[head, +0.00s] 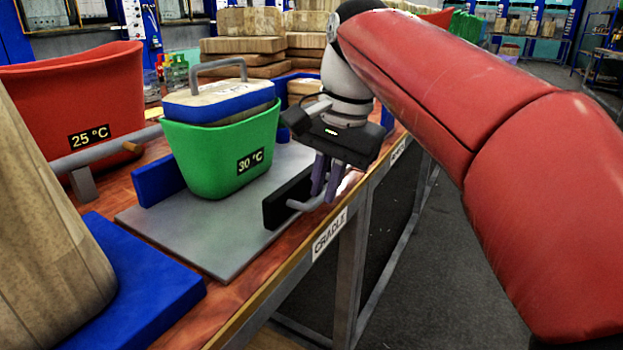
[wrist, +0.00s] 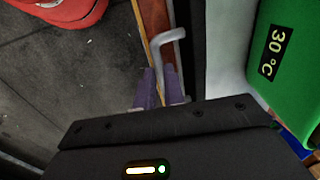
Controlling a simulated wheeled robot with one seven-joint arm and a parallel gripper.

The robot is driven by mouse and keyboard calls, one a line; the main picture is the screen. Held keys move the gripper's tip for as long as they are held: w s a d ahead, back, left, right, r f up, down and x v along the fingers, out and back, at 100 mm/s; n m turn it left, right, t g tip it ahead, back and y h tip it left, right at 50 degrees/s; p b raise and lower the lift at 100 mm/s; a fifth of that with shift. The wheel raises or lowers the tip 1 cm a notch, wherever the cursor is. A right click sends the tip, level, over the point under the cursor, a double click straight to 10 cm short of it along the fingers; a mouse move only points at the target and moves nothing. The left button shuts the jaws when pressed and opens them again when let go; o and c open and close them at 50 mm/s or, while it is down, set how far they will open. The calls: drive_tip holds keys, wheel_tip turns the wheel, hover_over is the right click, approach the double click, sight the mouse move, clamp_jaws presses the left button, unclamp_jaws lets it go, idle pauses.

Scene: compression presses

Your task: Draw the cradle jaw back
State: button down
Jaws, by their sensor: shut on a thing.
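The cradle jaw (head: 281,205) is a black upright plate on the grey base plate, near the table's front edge. It also shows in the wrist view (wrist: 190,50). A bent grey handle (wrist: 167,37) sticks out from its front side. My gripper (head: 324,190) is shut on this handle, with the purple fingers around it in the wrist view (wrist: 161,88). The fingers partly hide the grip. A green bin (head: 205,155) labelled 30 °C stands upright on the grey plate (head: 222,235) behind the jaw, with a visible gap between them.
A fixed-looking blue block (head: 159,179) stands on the bin's far side. A blue-edged lid with a handle (head: 219,98) sits in the green bin. A red 25 °C bin (head: 75,95) is behind left. The CRADLE label (head: 329,235) marks the table edge; open floor lies in front.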

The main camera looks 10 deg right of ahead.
drive_tip(key=shift+s+d, duration=0.1)
drive_tip(key=shift+d, duration=0.1)
drive_tip(key=c, duration=1.5)
unclamp_jaws()
drive_tip(key=shift+d, duration=0.1)
wheel_tip(320, 180, up, 8)
drive_tip(key=s+d+p, duration=0.1)
drive_tip(key=p, duration=0.1)
drive_tip(key=shift+f, duration=0.2)
drive_tip(key=shift+d, duration=0.1)
